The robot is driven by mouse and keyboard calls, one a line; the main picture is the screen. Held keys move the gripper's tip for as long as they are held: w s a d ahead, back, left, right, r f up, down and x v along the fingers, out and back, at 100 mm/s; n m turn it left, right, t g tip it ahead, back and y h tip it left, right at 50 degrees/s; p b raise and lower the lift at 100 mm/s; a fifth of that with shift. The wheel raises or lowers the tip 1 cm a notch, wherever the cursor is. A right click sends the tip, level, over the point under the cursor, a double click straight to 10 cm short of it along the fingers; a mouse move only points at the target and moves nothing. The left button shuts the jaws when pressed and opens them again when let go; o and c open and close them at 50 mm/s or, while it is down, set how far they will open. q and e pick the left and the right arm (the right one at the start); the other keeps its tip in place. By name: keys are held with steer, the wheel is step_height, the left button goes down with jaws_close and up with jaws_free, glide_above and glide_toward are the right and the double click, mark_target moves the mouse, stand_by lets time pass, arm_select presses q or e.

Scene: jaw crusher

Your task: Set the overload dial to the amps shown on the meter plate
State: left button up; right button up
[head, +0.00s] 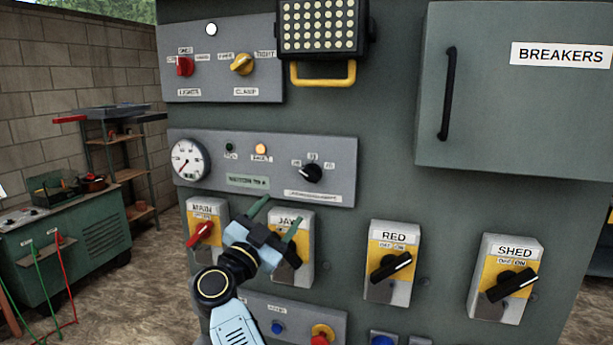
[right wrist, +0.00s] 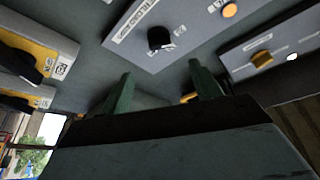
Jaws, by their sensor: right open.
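The overload dial, a black knob (head: 312,173), sits on the grey meter panel (head: 330,150) with small number labels around its top. It also shows in the right wrist view as a black knob (right wrist: 159,38). A green meter plate (head: 247,181) lies on the same panel, left of the dial; its text is too small to read. A round gauge (head: 189,160) is at the panel's left end. My right gripper (head: 277,217) is open and empty, below and left of the dial, in front of the JAW switch (head: 292,222). My left gripper is not in view.
MAIN (head: 205,228), RED (head: 392,262) and SHED (head: 506,278) switches line the cabinet below. A yellow handle (head: 323,74) projects under the lamp above. The BREAKERS door (head: 520,95) is at right. A small lit orange lamp (head: 261,149) is on the meter panel.

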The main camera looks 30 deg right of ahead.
mark_target(305, 177)
steer(key=b+x, duration=0.3)
steer(key=x, duration=1)
steer(key=shift+d, duration=0.1)
steer(key=c, duration=1)
steer(key=shift+m, duration=0.5)
steer(key=m+g, duration=0.1)
steer(key=m, duration=0.2)
steer(key=m+g+b, duration=0.1)
steer(key=m+g, duration=0.1)
steer(key=m, duration=0.2)
steer(key=shift+w+a+r, duration=0.1)
steer(key=shift+w+a, duration=0.05)
steer(key=shift+a, duration=0.05)
steer(key=m+g+y, duration=0.1)
steer(key=m, duration=0.1)
steer(key=m+g, duration=0.1)
steer(key=m, duration=0.2)
steer(key=shift+r+y, duration=0.15)
steer(key=shift+y, duration=0.25)
steer(key=shift+m, duration=0.4)
